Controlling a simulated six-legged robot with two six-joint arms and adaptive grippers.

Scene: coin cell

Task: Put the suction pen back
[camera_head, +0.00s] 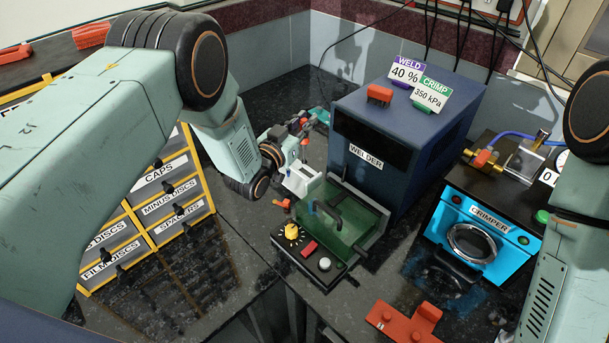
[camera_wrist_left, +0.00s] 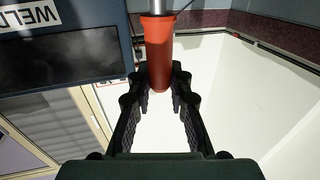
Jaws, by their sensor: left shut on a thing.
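My left gripper (camera_head: 303,133) is left of the welder, above the dark bench, small and partly hidden by my own wrist. In the left wrist view the gripper (camera_wrist_left: 161,102) has its fingers on either side of the lower end of an orange-red cylindrical handle, the suction pen (camera_wrist_left: 158,50). It is shut on the pen, whose grey shaft leaves the top of the picture. I cannot make out the pen's rest. My right gripper is out of view.
The blue welder (camera_head: 400,135) stands right of the left gripper, with a green-covered fixture (camera_head: 345,222) in front. A drawer cabinet (camera_head: 165,195) stands at left. The cyan crimper (camera_head: 480,235) and a red holder (camera_head: 405,322) are at right. Bare bench shows at front left.

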